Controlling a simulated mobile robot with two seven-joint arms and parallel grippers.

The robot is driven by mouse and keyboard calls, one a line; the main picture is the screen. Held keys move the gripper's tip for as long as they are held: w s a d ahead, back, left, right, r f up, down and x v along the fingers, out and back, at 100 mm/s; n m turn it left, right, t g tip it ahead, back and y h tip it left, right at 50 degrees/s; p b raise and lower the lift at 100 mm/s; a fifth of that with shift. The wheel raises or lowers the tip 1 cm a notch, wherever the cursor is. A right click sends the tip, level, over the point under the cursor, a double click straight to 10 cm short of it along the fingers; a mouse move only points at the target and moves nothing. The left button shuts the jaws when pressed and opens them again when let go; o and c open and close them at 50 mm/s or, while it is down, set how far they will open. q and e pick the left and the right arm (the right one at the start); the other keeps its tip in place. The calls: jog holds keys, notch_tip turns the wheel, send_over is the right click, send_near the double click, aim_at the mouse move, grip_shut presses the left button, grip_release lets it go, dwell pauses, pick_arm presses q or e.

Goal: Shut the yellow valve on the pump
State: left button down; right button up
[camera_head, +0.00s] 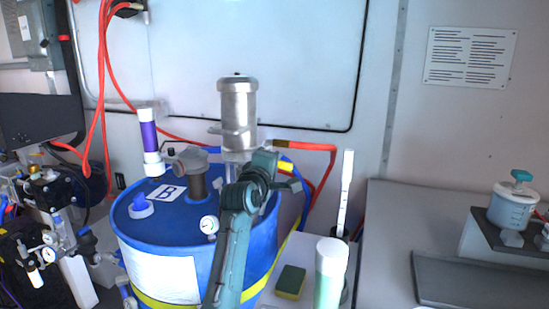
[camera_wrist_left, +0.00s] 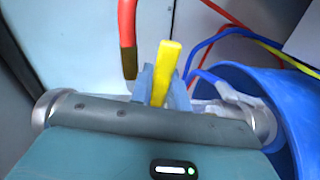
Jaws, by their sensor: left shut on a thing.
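The pump is a silver cylinder (camera_head: 238,105) standing on the blue drum marked B (camera_head: 165,225). The yellow valve handle shows as a small yellow patch (camera_head: 286,160) beside the pump. In the left wrist view the yellow handle (camera_wrist_left: 167,72) sticks up between the bluish fingers of my left gripper (camera_wrist_left: 162,88), which is shut on it. In the head view my left gripper (camera_head: 288,172) is at the right of the pump, mostly hidden behind my arm. The valve body is hidden. My right gripper is not in view.
A red hose (camera_head: 308,146) with a brown end runs right from beside the pump. A purple-and-white tube (camera_head: 149,140) and a grey fitting (camera_head: 192,170) stand on the drum top. A sponge (camera_head: 290,282) and a pale green bottle (camera_head: 330,275) are at the drum's right.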

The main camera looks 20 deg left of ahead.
pick_arm(q)
jog(key=shift+n, duration=0.3)
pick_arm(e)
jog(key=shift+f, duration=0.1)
pick_arm(q)
jog(key=c, duration=1.6)
grip_release()
jog(key=shift+a, duration=0.1)
jog(key=s, duration=0.4)
jog(key=s+b, duration=0.1)
jog(key=s, duration=0.8)
jog(key=shift+d, duration=0.4)
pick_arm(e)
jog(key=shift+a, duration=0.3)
